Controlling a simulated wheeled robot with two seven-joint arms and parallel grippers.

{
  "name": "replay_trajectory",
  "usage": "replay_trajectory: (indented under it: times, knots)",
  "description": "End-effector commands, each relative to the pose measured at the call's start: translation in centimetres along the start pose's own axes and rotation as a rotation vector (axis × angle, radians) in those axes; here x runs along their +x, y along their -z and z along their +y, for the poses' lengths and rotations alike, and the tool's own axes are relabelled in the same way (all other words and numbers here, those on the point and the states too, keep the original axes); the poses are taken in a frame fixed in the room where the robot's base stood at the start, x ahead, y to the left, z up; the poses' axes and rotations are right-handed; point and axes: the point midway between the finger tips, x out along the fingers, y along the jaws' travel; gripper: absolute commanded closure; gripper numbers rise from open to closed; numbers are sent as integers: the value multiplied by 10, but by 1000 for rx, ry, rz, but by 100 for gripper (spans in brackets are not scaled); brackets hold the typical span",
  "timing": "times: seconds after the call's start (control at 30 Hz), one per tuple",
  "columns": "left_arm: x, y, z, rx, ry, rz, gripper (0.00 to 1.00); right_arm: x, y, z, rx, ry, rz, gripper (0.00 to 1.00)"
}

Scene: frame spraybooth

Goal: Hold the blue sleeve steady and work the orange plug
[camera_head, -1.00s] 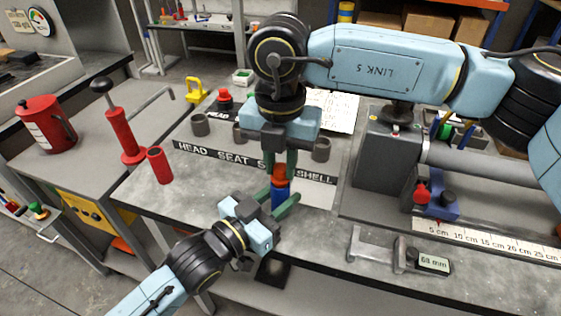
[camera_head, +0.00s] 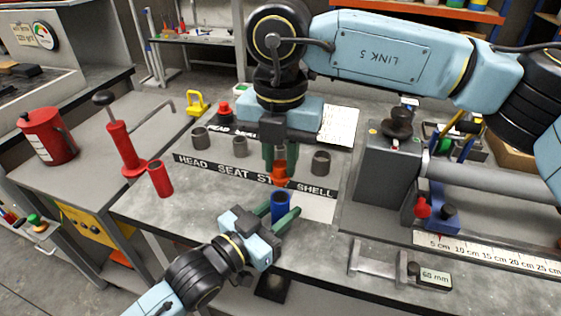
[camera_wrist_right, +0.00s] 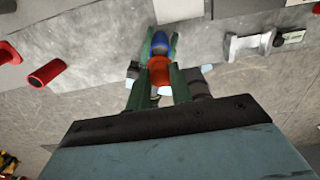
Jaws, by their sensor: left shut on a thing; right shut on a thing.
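The blue sleeve (camera_head: 280,208) stands upright near the bench's front edge, with its dark open top showing in the head view. My left gripper (camera_head: 277,213) is shut around it from the front left. The orange plug (camera_head: 279,174) is held just above the sleeve's mouth by my right gripper (camera_head: 280,162), which points straight down and is shut on it. The plug appears clear of the sleeve. In the right wrist view the orange plug (camera_wrist_right: 159,76) sits between the green fingers, with the blue sleeve (camera_wrist_right: 161,43) beyond it.
Grey rings (camera_head: 321,163) stand behind the labelled strip (camera_head: 215,168). A grey vise-like block (camera_head: 385,170) stands right. Bare bench lies left of the sleeve.

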Motion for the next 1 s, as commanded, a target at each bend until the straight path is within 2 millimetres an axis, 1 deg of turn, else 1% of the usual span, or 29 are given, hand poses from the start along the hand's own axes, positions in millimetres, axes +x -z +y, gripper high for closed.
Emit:
replay_trajectory:
  times: [0.1, 0.33, 0.37, 0.5, 0.53, 0.83, 0.93, 1.0]
  knots:
    - [0, -1, 0, -1, 0, -3, 92, -4, 0, 0, -1, 0, 0, 100]
    - [0, -1, 0, -1, 0, -3, 92, -4, 0, 0, -1, 0, 1, 100]
    - [0, -1, 0, -1, 0, -3, 64, -4, 0, 0, -1, 0, 1, 100]
    - [0, -1, 0, -1, 0, -2, 46, -4, 0, 0, -1, 0, 0, 100]
    - [0, -1, 0, -1, 0, -2, 43, -4, 0, 0, -1, 0, 1, 100]
    - [-2, 0, 0, 0, 0, -1, 43, -4, 0, 0, -1, 0, 1, 100]
    - [-10, -1, 0, -1, 0, -2, 43, -4, 0, 0, -1, 0, 1, 100]
    - [-22, -1, 0, 0, 0, -3, 43, -4, 0, 0, -1, 0, 1, 100]
